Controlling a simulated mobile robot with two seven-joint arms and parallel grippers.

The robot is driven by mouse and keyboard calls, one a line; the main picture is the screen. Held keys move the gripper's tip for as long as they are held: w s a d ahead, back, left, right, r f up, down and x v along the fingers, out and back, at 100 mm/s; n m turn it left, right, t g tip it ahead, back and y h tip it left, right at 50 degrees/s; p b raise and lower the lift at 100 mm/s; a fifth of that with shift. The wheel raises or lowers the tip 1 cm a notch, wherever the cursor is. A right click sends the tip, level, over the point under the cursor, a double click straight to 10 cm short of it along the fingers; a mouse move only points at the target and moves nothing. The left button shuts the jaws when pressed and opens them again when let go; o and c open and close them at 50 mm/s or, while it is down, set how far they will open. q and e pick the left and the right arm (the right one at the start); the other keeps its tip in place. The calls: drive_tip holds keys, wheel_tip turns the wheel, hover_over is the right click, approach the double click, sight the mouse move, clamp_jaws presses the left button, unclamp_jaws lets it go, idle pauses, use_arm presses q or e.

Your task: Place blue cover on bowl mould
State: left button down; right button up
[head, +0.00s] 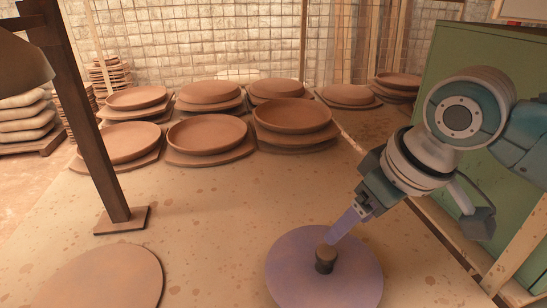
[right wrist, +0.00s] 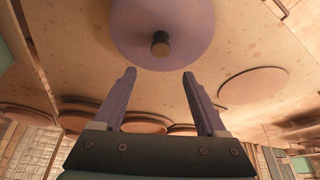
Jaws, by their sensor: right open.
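The blue cover is a round, bluish-purple disc (head: 350,282) with a short dark knob (head: 325,258) in its middle. It lies on the table at the bottom centre of the head view, and shows at the top of the right wrist view (right wrist: 165,18). My right gripper (head: 334,238) is open and empty, pointing down toward the knob. In the right wrist view the knob lies just beyond the fingertips (right wrist: 159,74), lined up with the gap between them. Several round clay bowl shapes (head: 208,133) stand on boards farther back; I cannot tell which is the bowl mould. My left gripper is out of view.
A flat brown disc (head: 105,279) lies at the lower left. A dark post (head: 95,150) on a square foot rises from the table's left side. A green cabinet (head: 500,65) stands at the right. The table between the cover and the bowls is clear.

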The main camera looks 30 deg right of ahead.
drive_tip(key=s+a, duration=0.3)
drive_tip(key=s, duration=0.5)
drive_tip(key=s+a+r, duration=0.1)
drive_tip(key=s+a, duration=0.2)
drive_tip(key=s, duration=0.6)
drive_tip(key=shift+a+g, duration=0.4)
drive_tip(key=shift+s, duration=0.1)
